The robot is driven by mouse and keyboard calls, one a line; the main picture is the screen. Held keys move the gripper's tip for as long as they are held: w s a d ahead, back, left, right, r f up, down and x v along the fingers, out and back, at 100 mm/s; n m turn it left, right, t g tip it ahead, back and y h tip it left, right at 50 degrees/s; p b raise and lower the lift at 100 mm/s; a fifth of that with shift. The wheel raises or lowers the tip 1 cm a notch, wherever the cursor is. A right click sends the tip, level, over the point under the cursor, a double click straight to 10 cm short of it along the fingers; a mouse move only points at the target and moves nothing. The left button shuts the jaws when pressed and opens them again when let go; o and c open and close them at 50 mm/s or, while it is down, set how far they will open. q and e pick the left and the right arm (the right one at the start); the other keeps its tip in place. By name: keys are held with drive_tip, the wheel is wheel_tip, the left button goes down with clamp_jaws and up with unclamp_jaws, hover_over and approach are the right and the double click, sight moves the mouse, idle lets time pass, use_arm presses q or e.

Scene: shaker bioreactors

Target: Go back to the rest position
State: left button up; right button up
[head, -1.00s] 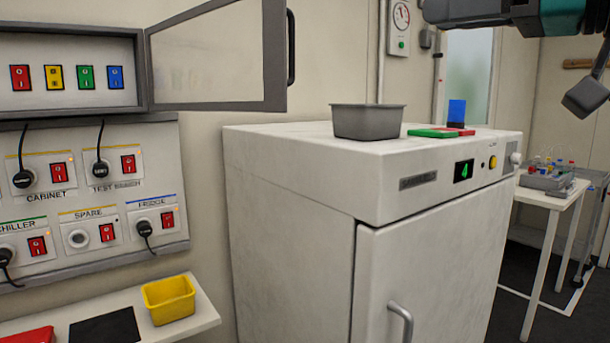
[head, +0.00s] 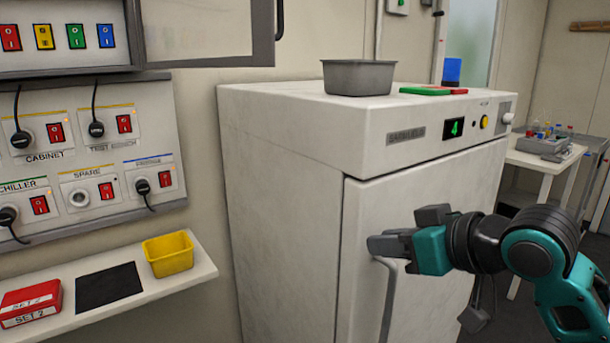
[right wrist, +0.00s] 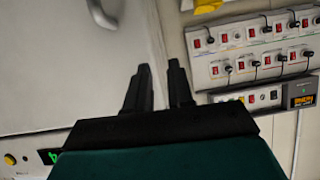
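My right gripper (head: 402,230) is in front of the white fridge-like cabinet (head: 285,180), at the upper part of its door. In the right wrist view its two dark fingers (right wrist: 159,68) are apart with nothing between them. The cabinet's door handle (head: 388,300) lies partly behind the gripper in the head view; in the right wrist view the handle (right wrist: 103,14) is clear of the fingers. My right arm comes in from the lower right. My left gripper is in neither current view.
A grey bin (head: 358,80), a green and red flat item (head: 430,91) and a blue item (head: 452,70) are on the cabinet. Left are a switch panel (head: 100,150), an open hinged cover (head: 200,30) and a shelf (head: 185,285) with a yellow bin (head: 168,254) and red box (head: 31,303).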

drive_tip(key=s+d+f+m+g+h, duration=0.1)
drive_tip(key=s+f+h, duration=0.1)
drive_tip(key=s+f, duration=0.5)
drive_tip(key=s+d+f+m+g+h, duration=0.2)
drive_tip(key=s+f, duration=0.2)
drive_tip(key=f, duration=0.8)
drive_tip(key=s+d+f+m+g+h, duration=0.1)
drive_tip(key=s+d+f+g+h, duration=0.15)
drive_tip(key=s+f, duration=0.4)
drive_tip(key=s+d+f+m+g+h, duration=0.1)
drive_tip(key=s+d+f, duration=0.2)
drive_tip(key=s, duration=0.6)
drive_tip(key=w+a+f+t+y+p, duration=0.1)
drive_tip(key=w+a+f+t+p, duration=0.2)
drive_tip(key=w+f+t, duration=0.2)
drive_tip(key=w+t, duration=0.2)
drive_tip(key=w, duration=0.1)
drive_tip(key=shift+n+y+p, duration=0.3)
drive_tip(key=shift+n+y, duration=0.05)
drive_tip(key=shift+n, duration=0.05)
drive_tip(key=shift+w+a, duration=0.15)
